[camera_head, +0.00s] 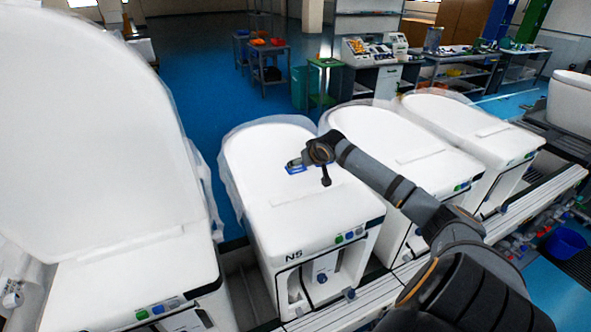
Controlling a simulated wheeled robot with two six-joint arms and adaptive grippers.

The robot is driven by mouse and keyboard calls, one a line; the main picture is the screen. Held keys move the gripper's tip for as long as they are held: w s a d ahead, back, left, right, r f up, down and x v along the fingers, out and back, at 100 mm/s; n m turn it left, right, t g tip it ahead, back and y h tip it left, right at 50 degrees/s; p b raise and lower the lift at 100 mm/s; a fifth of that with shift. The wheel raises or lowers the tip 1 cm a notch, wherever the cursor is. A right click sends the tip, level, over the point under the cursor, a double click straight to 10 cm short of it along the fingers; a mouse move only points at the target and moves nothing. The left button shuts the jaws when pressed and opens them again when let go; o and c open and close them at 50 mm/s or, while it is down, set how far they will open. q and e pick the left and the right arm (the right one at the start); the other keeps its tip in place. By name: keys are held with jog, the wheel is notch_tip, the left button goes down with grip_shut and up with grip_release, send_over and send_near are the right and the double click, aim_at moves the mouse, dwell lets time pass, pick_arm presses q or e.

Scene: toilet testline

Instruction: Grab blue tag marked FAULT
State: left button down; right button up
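A small blue tag (296,170) lies on the white top of the toilet unit marked N5 (290,215). Its lettering is too small to read, and part of it is hidden behind my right gripper. My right gripper (308,174) is over this unit, with its arm coming in from the lower right. Its two fingers are spread, one pointing left over the tag and the other pointing down to the right of it. Nothing shows between them. I cannot tell whether a finger touches the tag. My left gripper is not in view.
More white units (400,145) stand in a row on the right, partly behind my arm. The blue floor (200,80) behind is open. Carts and workbenches stand further back.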

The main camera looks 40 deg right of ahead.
aim_at(297, 170)
jog(key=shift+w+f, duration=0.1)
jog(key=shift+w, duration=0.05)
jog(key=shift+w+f+p, duration=0.1)
jog(key=shift+w+p, duration=0.2)
jog(key=shift+p, duration=0.05)
jog(key=x, duration=0.2)
jog(key=p+x, duration=0.1)
jog(key=x, duration=0.1)
jog(key=shift+w+a+r, duration=0.1)
jog(key=shift+w+r, duration=0.1)
jog(key=shift+r, duration=0.05)
jog(key=shift+w+f, duration=0.25)
jog(key=shift+f, duration=0.1)
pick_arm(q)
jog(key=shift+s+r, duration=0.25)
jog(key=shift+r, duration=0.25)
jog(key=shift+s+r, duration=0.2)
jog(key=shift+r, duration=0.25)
pick_arm(e)
jog(key=shift+s+r, duration=0.1)
jog(key=shift+s, duration=0.05)
jog(key=shift+c, duration=0.3)
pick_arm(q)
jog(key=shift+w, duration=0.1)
pick_arm(e)
jog(key=c, duration=1)
